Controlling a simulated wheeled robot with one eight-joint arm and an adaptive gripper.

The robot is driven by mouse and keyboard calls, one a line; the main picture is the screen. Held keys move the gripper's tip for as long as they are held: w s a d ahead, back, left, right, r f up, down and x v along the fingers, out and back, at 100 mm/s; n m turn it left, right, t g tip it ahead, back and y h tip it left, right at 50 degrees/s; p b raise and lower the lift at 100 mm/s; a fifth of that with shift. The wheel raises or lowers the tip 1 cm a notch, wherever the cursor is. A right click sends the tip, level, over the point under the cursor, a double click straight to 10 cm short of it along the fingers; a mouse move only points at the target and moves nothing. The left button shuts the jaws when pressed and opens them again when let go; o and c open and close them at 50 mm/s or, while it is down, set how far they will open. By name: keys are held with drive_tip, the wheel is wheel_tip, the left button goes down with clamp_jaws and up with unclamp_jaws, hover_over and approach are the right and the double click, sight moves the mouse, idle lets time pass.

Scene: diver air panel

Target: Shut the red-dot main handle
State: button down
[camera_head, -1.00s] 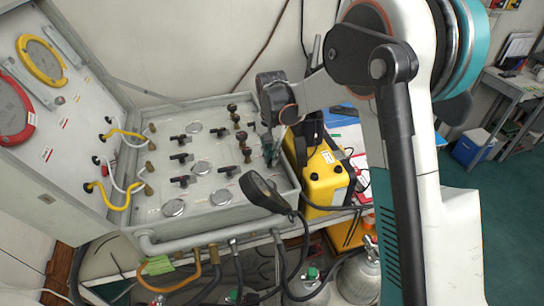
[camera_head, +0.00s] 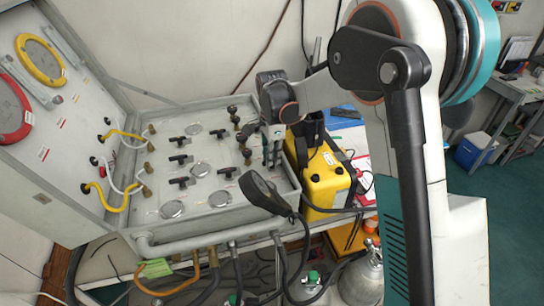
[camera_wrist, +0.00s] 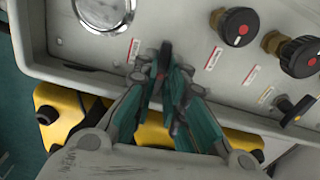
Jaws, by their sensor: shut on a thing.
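In the wrist view the jaws of my gripper (camera_wrist: 166,66) are closed around a small black handle (camera_wrist: 166,49) on the edge of the grey panel (camera_wrist: 90,50). A bit of red shows between the fingers, at the handle's base; most of the handle is hidden by them. In the head view my gripper (camera_head: 272,150) points down at the right part of the panel (camera_head: 200,150), and the handle it grips cannot be made out there.
In the wrist view, black red-dot knobs (camera_wrist: 239,26) and a yellow-marked black handle (camera_wrist: 297,109) stand to the right, with a gauge (camera_wrist: 103,12) at upper left. A yellow case (camera_head: 325,180) sits right of the panel. A black lamp-like object (camera_head: 263,192) overhangs its front edge.

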drive_tip(key=shift+m, duration=0.6)
drive_tip(key=c, duration=1.9)
unclamp_jaws()
drive_tip(key=shift+r, duration=0.1)
wheel_tip(320, 180, up, 12)
drive_tip(key=shift+f, duration=0.1)
